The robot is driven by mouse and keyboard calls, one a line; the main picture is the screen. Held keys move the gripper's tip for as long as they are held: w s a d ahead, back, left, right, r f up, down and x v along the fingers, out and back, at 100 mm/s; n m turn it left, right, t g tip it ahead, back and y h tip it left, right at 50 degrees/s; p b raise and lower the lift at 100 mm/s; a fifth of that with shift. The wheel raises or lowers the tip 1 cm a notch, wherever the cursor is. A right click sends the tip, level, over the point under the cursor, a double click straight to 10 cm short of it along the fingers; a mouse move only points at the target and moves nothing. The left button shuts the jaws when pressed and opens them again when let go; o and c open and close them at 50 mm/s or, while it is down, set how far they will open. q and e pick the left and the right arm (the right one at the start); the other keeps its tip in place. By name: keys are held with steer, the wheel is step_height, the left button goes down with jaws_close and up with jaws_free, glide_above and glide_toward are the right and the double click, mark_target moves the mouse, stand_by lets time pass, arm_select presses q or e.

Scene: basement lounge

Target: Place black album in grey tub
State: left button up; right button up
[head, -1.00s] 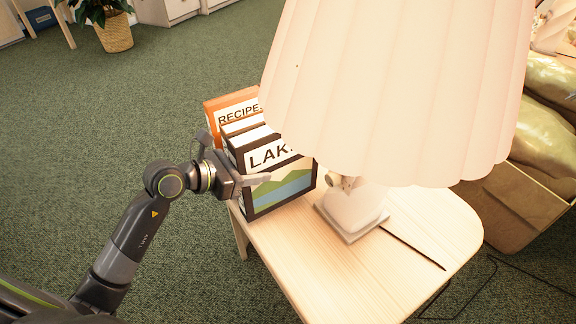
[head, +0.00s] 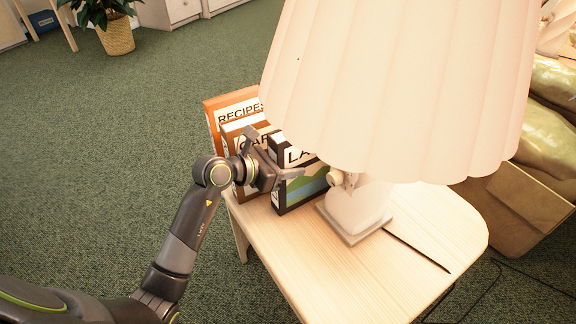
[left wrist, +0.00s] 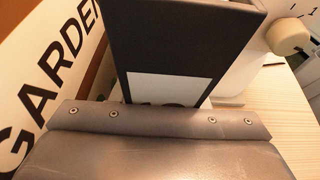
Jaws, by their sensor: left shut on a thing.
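The black album (head: 284,147), with a white label starting "LA" and a green and blue picture, stands upright on the wooden side table, partly behind the lamp. My left gripper (head: 288,166) is shut on it from the left. In the left wrist view the album's dark face (left wrist: 190,45), with a white label, rises just beyond my left gripper (left wrist: 160,120). The fingertips are partly hidden, and the lampshade covers part of the album. I see no grey tub. My right gripper is not in view.
An orange "RECIPES" album (head: 222,108) and a brown "GARDEN" album (left wrist: 50,85) stand close to the left. The lamp, with its wide pleated shade (head: 400,90), crowds the right. The side table (head: 350,275) is clear in front. A tan box (head: 520,205) stands at the right.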

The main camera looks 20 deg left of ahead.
arm_select(q)
steer(key=o, duration=1.2)
steer(key=shift+f, duration=0.1)
steer(key=shift+c, duration=0.2)
steer(key=shift+o, duration=0.3)
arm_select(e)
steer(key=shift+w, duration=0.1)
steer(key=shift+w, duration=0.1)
arm_select(q)
steer(key=shift+s+a+r, duration=0.1)
steer(key=shift+r, duration=0.15)
steer(key=p+v, duration=0.2)
steer(key=v, duration=0.9)
steer(key=shift+s+a, duration=0.2)
steer(key=shift+s, duration=0.1)
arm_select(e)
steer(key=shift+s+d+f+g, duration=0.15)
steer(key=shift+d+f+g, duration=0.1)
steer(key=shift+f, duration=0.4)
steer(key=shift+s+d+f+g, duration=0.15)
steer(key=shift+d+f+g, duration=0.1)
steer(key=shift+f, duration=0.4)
